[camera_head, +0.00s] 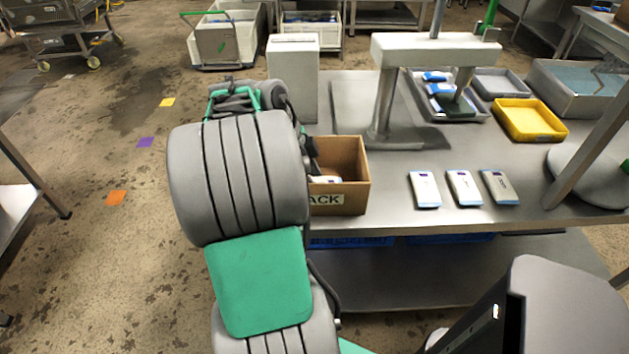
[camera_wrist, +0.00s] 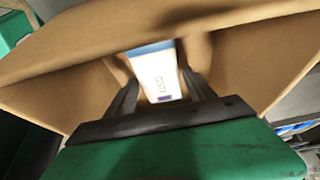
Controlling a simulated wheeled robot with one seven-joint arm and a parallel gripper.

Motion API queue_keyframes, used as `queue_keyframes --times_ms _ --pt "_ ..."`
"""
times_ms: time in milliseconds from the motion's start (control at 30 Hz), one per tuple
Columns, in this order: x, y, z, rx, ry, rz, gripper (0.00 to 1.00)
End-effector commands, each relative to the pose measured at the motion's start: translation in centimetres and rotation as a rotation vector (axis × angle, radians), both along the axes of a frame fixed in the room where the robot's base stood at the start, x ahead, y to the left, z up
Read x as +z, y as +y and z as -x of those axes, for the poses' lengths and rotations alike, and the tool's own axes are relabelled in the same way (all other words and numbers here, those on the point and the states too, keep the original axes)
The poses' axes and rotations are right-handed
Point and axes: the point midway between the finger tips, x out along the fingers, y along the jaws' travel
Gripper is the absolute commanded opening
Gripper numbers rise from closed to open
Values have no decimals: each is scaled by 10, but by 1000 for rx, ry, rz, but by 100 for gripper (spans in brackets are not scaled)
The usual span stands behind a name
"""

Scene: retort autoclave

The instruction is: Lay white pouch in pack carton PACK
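The brown pack carton (camera_head: 354,193) stands on the steel table, its label reading "ACK" where my arm covers the rest. A white pouch with a blue end (camera_wrist: 160,75) is between the two fingers of my gripper (camera_wrist: 160,85), inside the carton's walls (camera_wrist: 245,65) in the wrist view. The fingers appear to press on its sides. A bit of white pouch (camera_head: 325,179) also shows inside the carton in the head view. Whether it touches the carton floor I cannot tell.
A yellow tray (camera_head: 530,120) and a grey tray (camera_head: 500,83) sit further right.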

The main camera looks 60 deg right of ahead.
Motion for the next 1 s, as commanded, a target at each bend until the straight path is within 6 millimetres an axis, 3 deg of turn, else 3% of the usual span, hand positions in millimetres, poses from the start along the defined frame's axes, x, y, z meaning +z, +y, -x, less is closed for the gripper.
queue_keyframes --times_ms 133,467,567,800,1000 --pt "0 0 0 0 0 0 76" --pt "8 0 -1 0 0 1 76" --pt "24 3 -8 2 -1 2 76" --pt "85 14 -29 2 -2 1 76" --pt "112 20 -40 1 0 0 76"
